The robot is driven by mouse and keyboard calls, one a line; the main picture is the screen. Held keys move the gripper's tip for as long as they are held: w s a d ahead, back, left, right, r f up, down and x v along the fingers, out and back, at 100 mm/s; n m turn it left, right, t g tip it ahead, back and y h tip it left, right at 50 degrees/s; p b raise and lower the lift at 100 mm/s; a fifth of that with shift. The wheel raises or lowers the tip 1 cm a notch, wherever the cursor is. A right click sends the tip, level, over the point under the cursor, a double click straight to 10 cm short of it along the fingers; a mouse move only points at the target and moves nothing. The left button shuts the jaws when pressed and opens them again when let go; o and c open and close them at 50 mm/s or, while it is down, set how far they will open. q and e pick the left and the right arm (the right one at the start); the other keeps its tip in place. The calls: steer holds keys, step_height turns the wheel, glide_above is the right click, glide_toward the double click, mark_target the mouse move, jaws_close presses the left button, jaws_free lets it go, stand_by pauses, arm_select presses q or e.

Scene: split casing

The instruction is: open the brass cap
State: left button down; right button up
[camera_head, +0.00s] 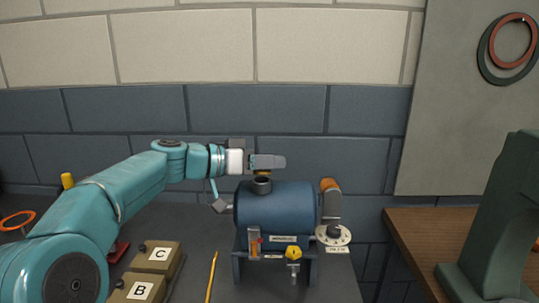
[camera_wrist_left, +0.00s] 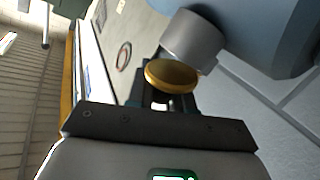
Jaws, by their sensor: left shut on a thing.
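The brass cap (camera_head: 262,177) sits over the short dark neck (camera_head: 262,186) on top of the blue tank (camera_head: 280,208). In the left wrist view the cap (camera_wrist_left: 171,77) is a golden disc at the end of the grey neck (camera_wrist_left: 193,38). My left gripper (camera_head: 266,166) reaches in from the left above the tank and is shut on the cap. Its fingers partly hide the cap in the head view. Whether the cap is clear of the neck is hard to tell. My right gripper is not in view.
A dark green machine (camera_head: 495,220) stands on the wooden table (camera_head: 420,235).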

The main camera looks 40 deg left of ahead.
arm_select(q)
steer(key=n+g+p, duration=0.1)
steer(key=p, duration=0.2)
steer(key=w+a+n+g+p, duration=0.1)
steer(key=n+p, duration=0.1)
steer(key=p, duration=0.2)
steer(key=r+n+g+h+p, duration=0.1)
steer(key=n+p, duration=0.1)
steer(key=p, duration=0.1)
steer(key=shift+w+a+g, duration=0.2)
steer(key=shift+w+g, duration=0.15)
steer(key=shift+g, duration=0.05)
steer(key=n+g+h+p, duration=0.1)
steer(key=n+p, duration=0.1)
steer(key=p, duration=0.3)
steer(key=w+a+f+n+g+h+p, duration=0.1)
steer(key=p, duration=0.4)
steer(key=shift+w+n+g+p, duration=0.1)
steer(key=shift+n+g+p, duration=0.2)
steer(key=shift+n, duration=0.1)
steer(key=shift+w+a+f+n+g+h+p, duration=0.15)
steer(key=shift+f+n+g+h+p, duration=0.6)
steer(key=shift+p, duration=0.65)
steer(key=shift+r, duration=0.1)
steer(key=c, duration=1)
jaws_free()
steer(key=shift+r, duration=0.1)
